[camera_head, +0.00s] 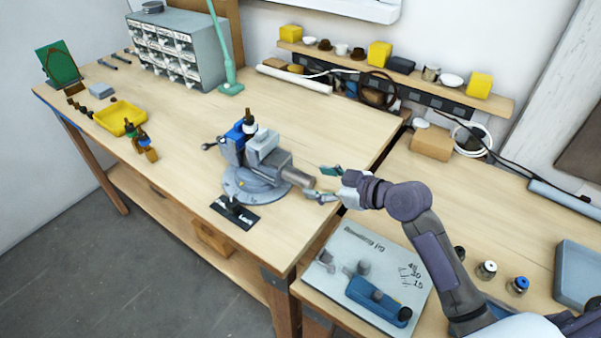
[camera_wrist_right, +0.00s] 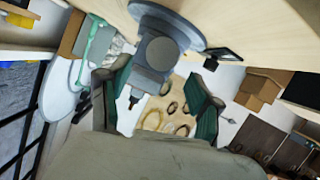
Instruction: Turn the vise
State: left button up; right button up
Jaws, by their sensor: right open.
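The vise (camera_head: 258,165) is grey with a round base and stands on the wooden workbench. A blue part and a small dark upright piece show at its jaws. Its cylindrical end (camera_head: 299,178) points to the right, toward my right gripper (camera_head: 326,183). My right gripper is open, with its fingers just beyond that end; I see no contact. In the right wrist view the vise's round end (camera_wrist_right: 162,53) shows ahead, between and above the open green-padded fingers (camera_wrist_right: 160,100). A black plate (camera_head: 235,212) lies in front of the base. My left gripper does not show.
A grey drawer cabinet (camera_head: 178,55) and a green lamp stand (camera_head: 230,85) are at the back. A yellow tray (camera_head: 110,120) is at the left. A grey board (camera_head: 345,250) with a blue device (camera_head: 380,298) lies at the front right.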

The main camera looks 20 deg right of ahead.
aim_at(301, 178)
jog(key=p+x, duration=0.1)
jog(key=x, duration=0.5)
jog(key=shift+w+f, duration=0.2)
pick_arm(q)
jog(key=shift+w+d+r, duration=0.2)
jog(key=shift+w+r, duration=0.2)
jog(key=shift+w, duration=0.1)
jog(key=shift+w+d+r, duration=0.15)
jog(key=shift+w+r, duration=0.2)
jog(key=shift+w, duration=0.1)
pick_arm(e)
grip_shut()
